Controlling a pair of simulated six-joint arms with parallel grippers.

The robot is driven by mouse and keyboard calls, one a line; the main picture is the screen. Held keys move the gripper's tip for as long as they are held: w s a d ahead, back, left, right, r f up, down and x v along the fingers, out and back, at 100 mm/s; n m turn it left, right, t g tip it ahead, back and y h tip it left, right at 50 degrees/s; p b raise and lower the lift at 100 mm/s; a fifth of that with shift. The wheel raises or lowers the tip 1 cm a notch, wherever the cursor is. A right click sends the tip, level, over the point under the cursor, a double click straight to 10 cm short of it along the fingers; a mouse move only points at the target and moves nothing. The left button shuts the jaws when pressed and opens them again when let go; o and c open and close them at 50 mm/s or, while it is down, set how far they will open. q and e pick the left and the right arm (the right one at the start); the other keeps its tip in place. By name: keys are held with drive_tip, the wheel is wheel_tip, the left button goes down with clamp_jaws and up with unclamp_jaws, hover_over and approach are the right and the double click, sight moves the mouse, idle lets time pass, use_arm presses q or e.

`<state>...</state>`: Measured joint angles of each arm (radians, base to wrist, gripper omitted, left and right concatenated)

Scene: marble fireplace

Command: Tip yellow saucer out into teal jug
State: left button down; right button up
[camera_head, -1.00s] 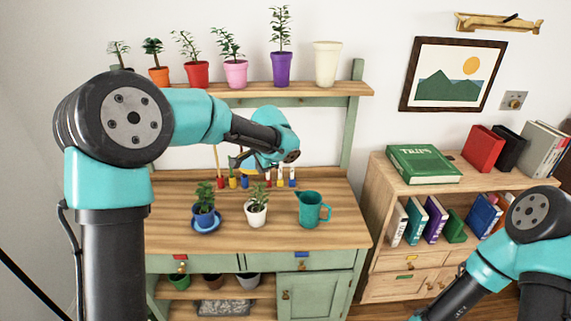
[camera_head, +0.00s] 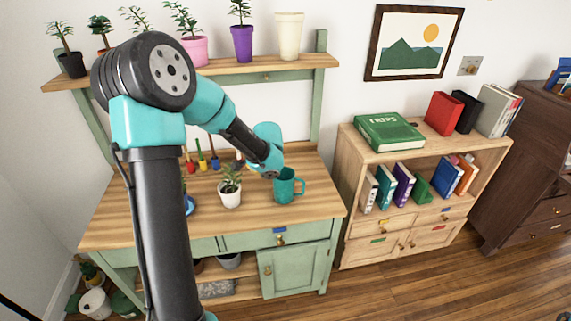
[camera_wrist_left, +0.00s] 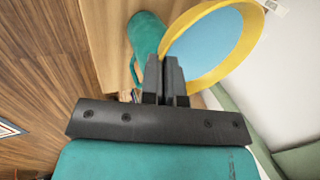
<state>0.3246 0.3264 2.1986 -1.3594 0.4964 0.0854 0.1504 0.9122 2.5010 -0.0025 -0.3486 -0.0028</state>
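The yellow saucer (camera_wrist_left: 245,46) shows in the left wrist view as a yellow rim around a flat light-blue inside. My left gripper (camera_wrist_left: 166,62) is shut on its near rim. The teal jug (camera_head: 284,188) stands upright on the wooden bench top, its handle to the right. In the left wrist view the jug (camera_wrist_left: 147,34) shows just left of the saucer, very close to its rim; I cannot tell whether they touch. In the head view my left wrist is just above and left of the jug and I cannot make out the saucer. My right gripper is out of view.
A white-potted plant (camera_head: 230,188) stands left of the jug. A blue pot (camera_head: 189,204) is partly hidden by my left arm. Small coloured bottles (camera_head: 203,162) stand at the bench's back. Bare bench top lies in front of the jug. A bookshelf (camera_head: 352,152) stands to the right.

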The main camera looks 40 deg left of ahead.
use_arm(q)
drive_tip(key=shift+f, duration=0.1)
drive_tip(key=shift+f, duration=0.2)
